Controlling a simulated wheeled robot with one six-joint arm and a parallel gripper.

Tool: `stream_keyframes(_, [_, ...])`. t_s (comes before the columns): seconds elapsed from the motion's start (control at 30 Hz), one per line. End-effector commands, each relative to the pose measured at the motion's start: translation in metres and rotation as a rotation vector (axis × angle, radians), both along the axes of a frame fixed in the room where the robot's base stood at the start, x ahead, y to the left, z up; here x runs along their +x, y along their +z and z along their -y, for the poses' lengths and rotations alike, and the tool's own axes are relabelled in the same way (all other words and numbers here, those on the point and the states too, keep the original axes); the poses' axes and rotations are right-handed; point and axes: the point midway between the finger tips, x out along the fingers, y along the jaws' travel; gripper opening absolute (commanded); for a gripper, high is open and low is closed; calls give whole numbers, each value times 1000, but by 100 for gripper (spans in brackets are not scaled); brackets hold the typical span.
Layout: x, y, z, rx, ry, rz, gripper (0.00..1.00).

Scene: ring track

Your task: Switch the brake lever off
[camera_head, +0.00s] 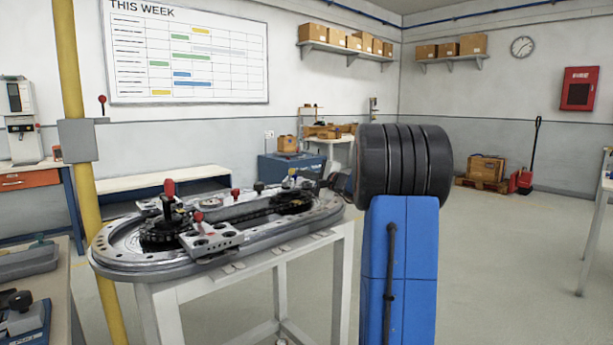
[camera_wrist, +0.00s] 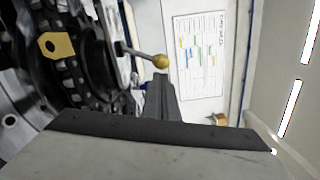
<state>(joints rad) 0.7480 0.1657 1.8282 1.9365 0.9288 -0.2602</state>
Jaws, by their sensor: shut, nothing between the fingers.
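A ring track (camera_head: 130,262) with dark chain and several knobbed levers lies on a white stand left of my arm. A tall red-knobbed lever (camera_head: 168,187) stands upright on its left part. In the wrist view, a lever with a brass ball knob (camera_wrist: 160,61) sticks out beside the dark chain and sprocket (camera_wrist: 75,65). My gripper (camera_wrist: 160,82) is shut and empty, its tips close to this knob; I cannot tell whether they touch. In the head view my arm mostly hides the gripper. I cannot tell for sure which lever is the brake lever.
A yellow post (camera_head: 72,120) with a grey box (camera_head: 77,140) and small red-knobbed lever stands at the left of the track. A blue cabinet (camera_head: 290,167) and workbench are behind. The floor to the right is open, up to a pallet jack (camera_head: 525,178).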

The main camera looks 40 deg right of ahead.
Motion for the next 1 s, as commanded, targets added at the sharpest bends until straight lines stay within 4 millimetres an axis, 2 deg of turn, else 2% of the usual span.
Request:
stream_keyframes(0.57, [0,4,-4,-78,1,4,0])
stream_keyframes(0.77, [-1,11,-12,-199,0,9,0])
stream_keyframes(1.0, [-1,19,-26,-418,1,20,0])
